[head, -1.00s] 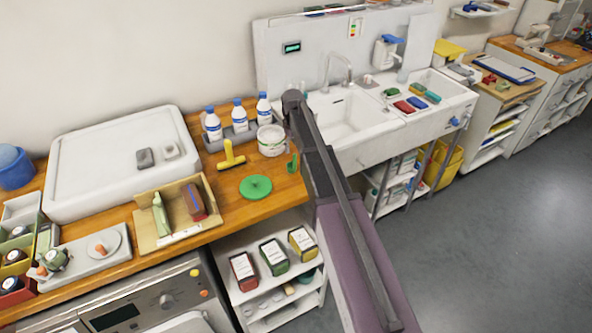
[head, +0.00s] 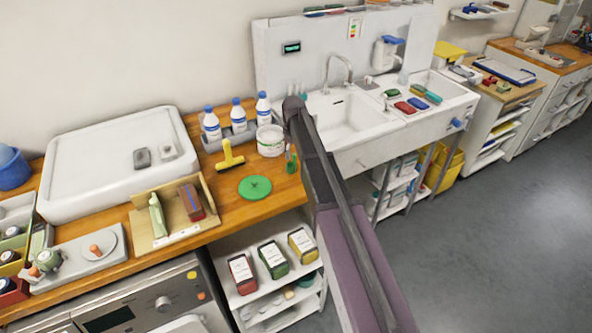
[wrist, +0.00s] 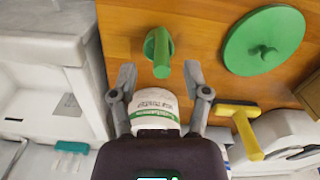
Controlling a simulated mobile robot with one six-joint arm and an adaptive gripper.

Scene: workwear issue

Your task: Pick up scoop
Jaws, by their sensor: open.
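The green scoop (wrist: 160,50) lies on the wooden counter in the wrist view, its thick handle towards the camera. In the head view the scoop (head: 291,163) is a small green shape at the counter's right end, partly covered by my arm. My gripper (wrist: 160,76) is open and empty, its fingertips on either side of the near end of the scoop's handle in the picture. I cannot tell their height above it. In the head view my gripper is mostly hidden by my arm.
A white tub (head: 270,141) stands close by; it shows between my fingers in the wrist view (wrist: 155,108). A green lid (head: 255,187) and a yellow scraper (head: 230,156) lie left of the scoop. Bottles (head: 238,115) stand behind. The sink (head: 345,118) is right.

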